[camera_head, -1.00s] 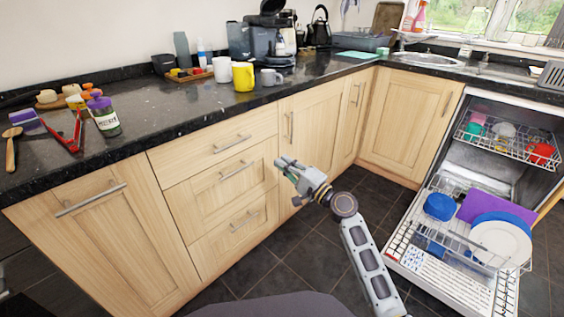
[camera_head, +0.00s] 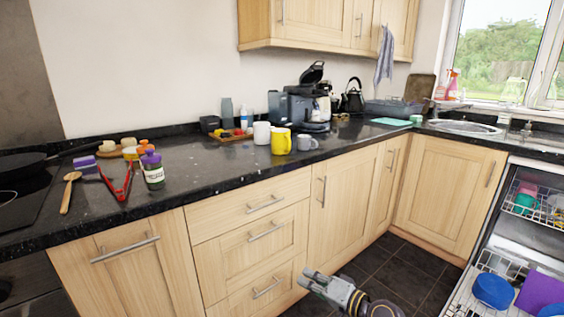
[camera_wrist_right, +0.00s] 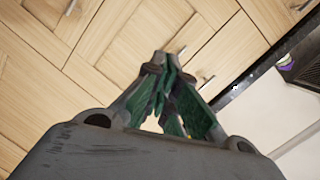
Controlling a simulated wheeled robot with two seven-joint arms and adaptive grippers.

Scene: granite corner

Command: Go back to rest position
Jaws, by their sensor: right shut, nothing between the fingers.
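My right gripper (camera_head: 330,290) is low in front of the wooden cabinets, at the bottom of the head view, below the counter's front edge. It is shut and empty, apart from any object. In the right wrist view its green-padded fingers (camera_wrist_right: 170,95) converge in front of the cabinet doors and their handles. My left gripper is not in the head view.
The black counter (camera_head: 205,180) holds mugs, a coffee machine (camera_head: 307,105), red tongs (camera_head: 117,184), a wooden spoon (camera_head: 69,192) and a purple-lidded jar (camera_head: 152,170). The open dishwasher (camera_head: 505,232) with pulled-out racks stands on the right. Dark floor lies between.

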